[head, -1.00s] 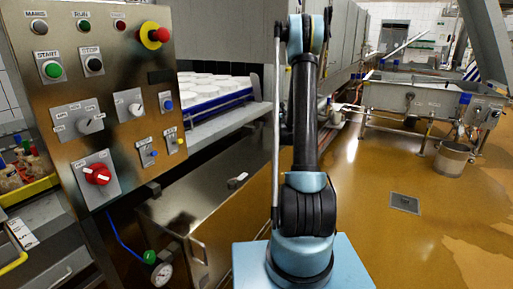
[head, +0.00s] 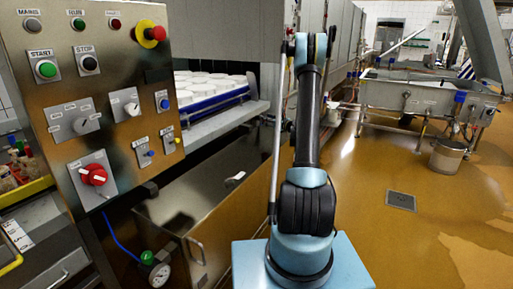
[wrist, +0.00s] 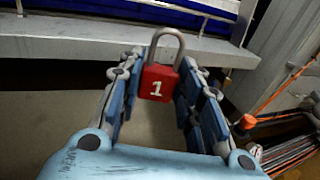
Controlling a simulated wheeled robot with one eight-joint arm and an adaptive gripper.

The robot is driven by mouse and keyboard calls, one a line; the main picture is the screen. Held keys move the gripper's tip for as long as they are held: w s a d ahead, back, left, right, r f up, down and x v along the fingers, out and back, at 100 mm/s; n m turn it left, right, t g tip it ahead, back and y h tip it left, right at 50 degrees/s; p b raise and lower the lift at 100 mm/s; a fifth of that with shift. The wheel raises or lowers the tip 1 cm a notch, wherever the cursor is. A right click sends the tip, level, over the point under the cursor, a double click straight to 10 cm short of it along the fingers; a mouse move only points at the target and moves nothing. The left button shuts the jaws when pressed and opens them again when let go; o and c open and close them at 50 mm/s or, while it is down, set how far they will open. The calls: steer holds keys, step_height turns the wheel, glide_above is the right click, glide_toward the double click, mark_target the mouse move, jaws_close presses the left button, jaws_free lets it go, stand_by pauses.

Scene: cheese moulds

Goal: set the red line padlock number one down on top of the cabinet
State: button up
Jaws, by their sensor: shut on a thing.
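The red padlock (wrist: 156,83) with a white 1 on its face is between the fingers of my gripper (wrist: 160,70) in the wrist view. Its grey shackle points up in the picture, clear of the fingers. My gripper is shut on the padlock's body. In the head view my arm reaches up and away, and neither the gripper nor the padlock can be made out. A low steel cabinet (head: 195,215) with a flat top and a small handle stands left of my arm. I cannot tell whether it is the cabinet named.
A tilted control panel (head: 105,100) with knobs and buttons stands close on the left. White moulds on a blue conveyor (head: 212,96) lie behind it. A steel vat (head: 425,97) and a bucket (head: 449,155) stand at right. The brown floor right of my arm is largely clear.

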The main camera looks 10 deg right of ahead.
mark_target(268, 142)
steer(key=shift+s+d+f+n+g+y, duration=0.1)
steer(key=shift+s+f+n+g+y, duration=0.5)
steer(key=shift+f, duration=1.05)
steer(key=shift+s+f+n+g+y, duration=0.45)
steer(key=shift+f+n+g+y, duration=0.25)
steer(key=shift+f, duration=0.9)
steer(key=shift+s+d+f+n+g+y, duration=0.1)
steer(key=shift+s+f+n+g+y, duration=0.55)
steer(key=shift+f, duration=1)
steer(key=shift+w, duration=0.15)
steer(key=o, duration=1.1)
